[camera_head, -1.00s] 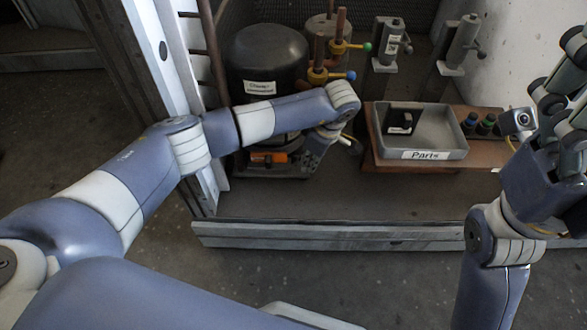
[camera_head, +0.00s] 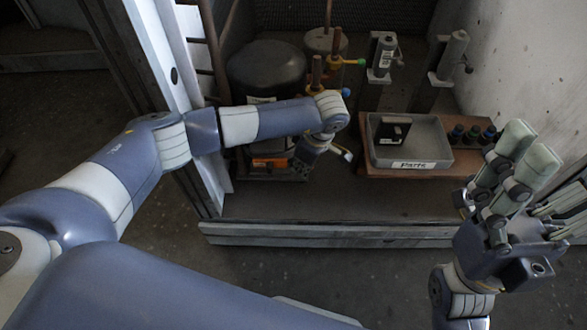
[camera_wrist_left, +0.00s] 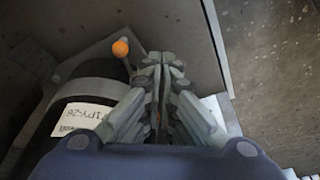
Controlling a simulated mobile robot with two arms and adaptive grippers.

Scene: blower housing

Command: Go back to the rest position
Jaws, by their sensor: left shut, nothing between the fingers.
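My left arm reaches in from the left across the head view. Its gripper (camera_head: 343,155) hangs below the wrist, small and partly hidden, beside the tray and right of the black tank. In the left wrist view the left gripper's fingers (camera_wrist_left: 160,62) meet at the tips, with nothing held. My right gripper (camera_head: 548,165) is at the right of the head view, fingers pointing up and spread apart, with nothing seen between them.
A grey Parts tray (camera_head: 412,165) holding a black block (camera_head: 394,131) sits on a brown board. A black tank (camera_head: 267,70), valves and metal clamps (camera_head: 381,57) stand behind. A metal front rail (camera_head: 330,235) edges the housing. A labelled cylinder (camera_wrist_left: 80,118) lies near the left fingers.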

